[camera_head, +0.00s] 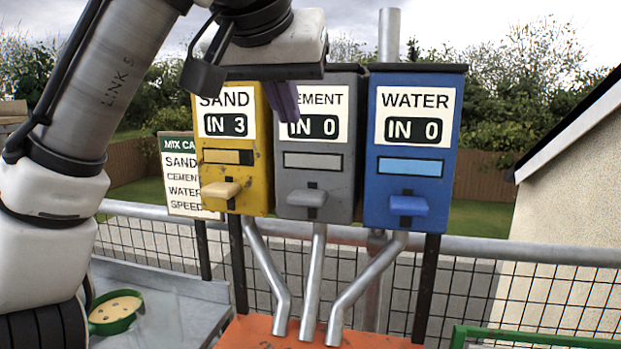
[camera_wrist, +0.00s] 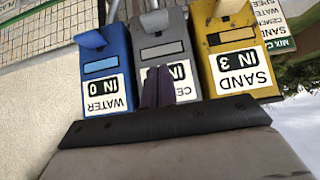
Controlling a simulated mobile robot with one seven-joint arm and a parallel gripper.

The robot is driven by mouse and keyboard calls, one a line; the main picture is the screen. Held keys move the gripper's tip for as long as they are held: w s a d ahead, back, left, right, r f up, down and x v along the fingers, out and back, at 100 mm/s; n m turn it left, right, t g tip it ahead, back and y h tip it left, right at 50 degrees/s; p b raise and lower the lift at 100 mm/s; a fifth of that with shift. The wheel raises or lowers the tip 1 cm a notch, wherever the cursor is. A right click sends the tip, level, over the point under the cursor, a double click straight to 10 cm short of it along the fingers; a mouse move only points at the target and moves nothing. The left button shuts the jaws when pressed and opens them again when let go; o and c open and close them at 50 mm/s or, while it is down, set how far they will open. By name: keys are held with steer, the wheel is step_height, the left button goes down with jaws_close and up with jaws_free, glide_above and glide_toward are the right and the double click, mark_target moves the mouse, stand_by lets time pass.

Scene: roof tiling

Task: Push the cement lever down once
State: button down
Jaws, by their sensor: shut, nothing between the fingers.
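The grey cement dispenser (camera_head: 318,160) stands between the yellow sand dispenser (camera_head: 233,150) and the blue water dispenser (camera_head: 413,150). Its grey lever (camera_head: 306,197) sticks out low on its front, below the counter, which reads IN 0. My gripper (camera_head: 288,113) is shut and empty, in front of the upper left part of the cement box, above the lever and apart from it. Its dark fingers hide the first letter of CEMENT. In the wrist view, the shut fingers (camera_wrist: 158,90) overlap the cement label, and the cement lever (camera_wrist: 155,21) shows upside down.
The sand counter reads IN 3 and the water counter IN 0. The sand lever (camera_head: 221,190) and water lever (camera_head: 408,205) flank the cement lever closely. Metal chutes lead down to an orange surface (camera_head: 270,335). A green dish (camera_head: 116,311) sits at lower left.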

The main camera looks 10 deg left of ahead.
steer(key=shift+w+f, duration=0.1)
steer(key=p, duration=0.1)
glide_above(303, 203)
step_height(303, 203, down, 10)
steer(key=shift+r, duration=0.15)
steer(key=shift+f, duration=0.6)
step_height(303, 203, down, 4)
steer(key=shift+r+b, duration=0.1)
steer(key=shift+b, duration=1)
